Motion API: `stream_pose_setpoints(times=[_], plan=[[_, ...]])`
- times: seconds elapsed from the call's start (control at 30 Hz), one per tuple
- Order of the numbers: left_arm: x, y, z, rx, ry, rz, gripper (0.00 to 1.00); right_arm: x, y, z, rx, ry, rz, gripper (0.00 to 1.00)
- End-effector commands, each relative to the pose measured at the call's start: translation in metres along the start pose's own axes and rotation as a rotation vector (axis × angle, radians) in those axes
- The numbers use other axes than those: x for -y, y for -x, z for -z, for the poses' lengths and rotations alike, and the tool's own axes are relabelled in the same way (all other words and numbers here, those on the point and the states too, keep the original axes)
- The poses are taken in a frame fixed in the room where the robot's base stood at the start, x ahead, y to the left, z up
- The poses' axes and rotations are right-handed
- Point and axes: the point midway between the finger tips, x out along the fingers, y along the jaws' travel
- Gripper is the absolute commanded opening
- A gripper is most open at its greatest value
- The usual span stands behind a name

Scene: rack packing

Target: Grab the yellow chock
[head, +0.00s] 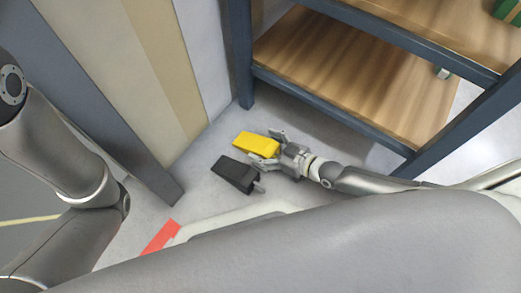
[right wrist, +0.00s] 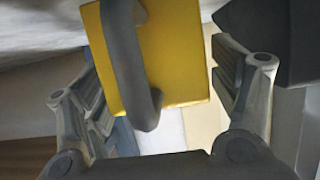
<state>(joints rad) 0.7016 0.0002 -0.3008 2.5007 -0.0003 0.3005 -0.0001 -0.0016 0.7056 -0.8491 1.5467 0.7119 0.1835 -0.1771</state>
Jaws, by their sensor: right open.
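The yellow chock (head: 254,144) lies on the grey floor near the foot of the shelf rack in the head view. My right gripper (head: 268,149) reaches it from the right, with open fingers on either side of its near end. In the right wrist view the yellow chock (right wrist: 182,55), with a dark grey handle (right wrist: 124,55), shows between the open fingers of the right gripper (right wrist: 158,78).
A black chock (head: 235,174) lies just below the yellow one and close to my right gripper's lower finger. A rack with wooden shelves (head: 335,70) and dark blue posts (head: 240,60) stands behind. A panel edge (head: 120,135) closes off the left side.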

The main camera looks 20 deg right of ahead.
Motion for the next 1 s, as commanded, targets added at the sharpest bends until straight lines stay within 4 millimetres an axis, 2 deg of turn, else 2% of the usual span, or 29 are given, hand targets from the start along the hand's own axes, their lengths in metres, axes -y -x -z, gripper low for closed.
stream_pose_setpoints(times=[0.2,0.73,1.0], plan=[[0.0001,-0.0005,-0.0003,0.0,0.0,0.0,0.4,-0.0001,0.0001,0.0007,0.0,0.0,0.0,0.81],[0.0002,-0.0003,-0.0006,0.001,0.0,0.0,0.4,-0.0001,0.0004,0.0002,0.0,0.001,0.0,0.14],[0.0006,-0.001,-0.0013,0.003,0.0,0.0,0.4,-0.0005,0.0003,0.0032,-0.005,0.001,-0.001,0.14]])
